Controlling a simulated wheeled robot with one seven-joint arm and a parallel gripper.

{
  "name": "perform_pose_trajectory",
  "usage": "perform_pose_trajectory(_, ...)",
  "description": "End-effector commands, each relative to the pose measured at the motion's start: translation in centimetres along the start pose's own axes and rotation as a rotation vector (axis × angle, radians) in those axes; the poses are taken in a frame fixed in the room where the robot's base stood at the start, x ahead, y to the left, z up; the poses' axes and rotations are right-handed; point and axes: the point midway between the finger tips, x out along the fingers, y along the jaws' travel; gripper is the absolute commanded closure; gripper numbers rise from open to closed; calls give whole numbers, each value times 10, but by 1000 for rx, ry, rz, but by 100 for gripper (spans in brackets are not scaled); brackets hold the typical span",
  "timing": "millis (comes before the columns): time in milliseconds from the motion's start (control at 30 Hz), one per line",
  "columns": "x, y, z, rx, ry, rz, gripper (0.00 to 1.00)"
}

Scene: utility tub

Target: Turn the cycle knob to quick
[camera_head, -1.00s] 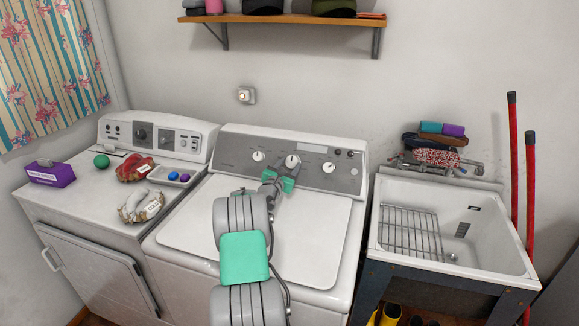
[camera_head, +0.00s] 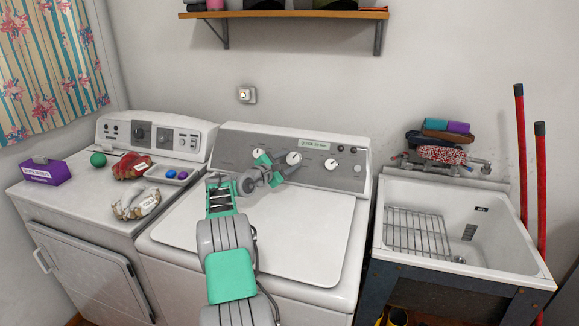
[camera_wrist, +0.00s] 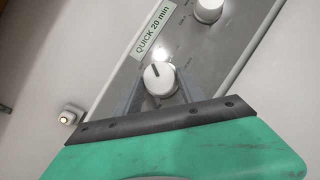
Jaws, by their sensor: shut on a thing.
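The cycle knob (camera_head: 293,158) is the white middle knob on the washer's grey control panel. It also shows in the wrist view (camera_wrist: 158,78), with a dark pointer line toward the upper left in that picture. Beside it, a pale green display (camera_wrist: 152,33) reads "QUICK 20 min"; it also shows in the head view (camera_head: 318,145). My gripper (camera_head: 287,163) reaches the knob from the left, rolled over. In the wrist view its grey fingers (camera_wrist: 157,92) stand on both sides of the knob and are shut on it. The fingertip contact is partly hidden.
White knobs stand on the panel to the left (camera_head: 258,153) and right (camera_head: 331,164). The washer lid (camera_head: 300,235) is clear. A sink (camera_head: 460,225) stands at right.

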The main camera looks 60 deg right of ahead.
Motion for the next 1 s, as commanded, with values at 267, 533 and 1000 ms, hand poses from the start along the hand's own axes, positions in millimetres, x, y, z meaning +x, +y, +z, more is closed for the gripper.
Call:
perform_pose_trajectory(267, 0, 3, 0, 99, -5, -57, 94)
perform_pose_trajectory(533, 0, 2, 0, 124, -6, -72, 94)
perform_pose_trajectory(1000, 0, 2, 0, 122, -7, -72, 37)
